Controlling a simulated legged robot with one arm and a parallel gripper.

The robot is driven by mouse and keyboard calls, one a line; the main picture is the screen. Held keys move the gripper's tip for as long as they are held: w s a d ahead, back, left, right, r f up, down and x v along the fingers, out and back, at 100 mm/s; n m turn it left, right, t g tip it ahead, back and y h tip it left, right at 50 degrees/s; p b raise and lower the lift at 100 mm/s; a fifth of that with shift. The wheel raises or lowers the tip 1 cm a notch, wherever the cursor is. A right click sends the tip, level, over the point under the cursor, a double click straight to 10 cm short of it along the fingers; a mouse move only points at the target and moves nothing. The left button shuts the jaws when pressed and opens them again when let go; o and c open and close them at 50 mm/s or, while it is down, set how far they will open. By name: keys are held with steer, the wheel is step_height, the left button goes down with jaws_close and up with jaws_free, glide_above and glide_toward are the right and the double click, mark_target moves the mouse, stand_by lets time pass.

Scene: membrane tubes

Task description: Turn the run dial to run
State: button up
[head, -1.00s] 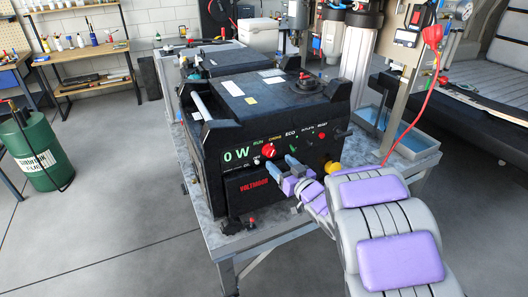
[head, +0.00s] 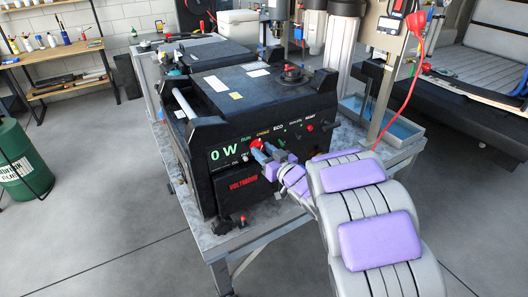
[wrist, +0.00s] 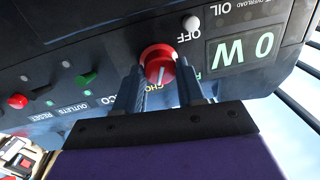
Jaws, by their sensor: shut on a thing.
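The run dial is a round red knob with a white line on the front panel of a black generator (head: 262,105). In the head view the dial (head: 256,143) is partly covered by my gripper (head: 260,151). In the wrist view, which is upside down, the dial (wrist: 157,58) sits between the two fingers of my gripper (wrist: 160,80), which is shut on it. The white line points down in that view, towards the partly hidden "CHO" lettering. The RUN lettering is mostly hidden behind a finger there.
The panel shows a green "0 W" display (head: 224,154) left of the dial. A red reset button (head: 310,128) is to the right. The generator stands on a grey metal table (head: 262,217). A red cable (head: 402,110) hangs at the right.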

steer(key=shift+a, duration=0.1)
steer(key=c, duration=0.3)
steer(key=shift+c, duration=0.2)
steer(key=shift+n, duration=1.3)
steer(key=n+b, duration=0.1)
steer(key=n, duration=0.2)
steer(key=shift+h, duration=0.3)
steer(key=n+b, duration=0.2)
steer(key=n, duration=0.3)
steer(key=shift+n+h, duration=0.3)
steer(key=shift+f+b, duration=0.1)
steer(key=shift+b, duration=0.2)
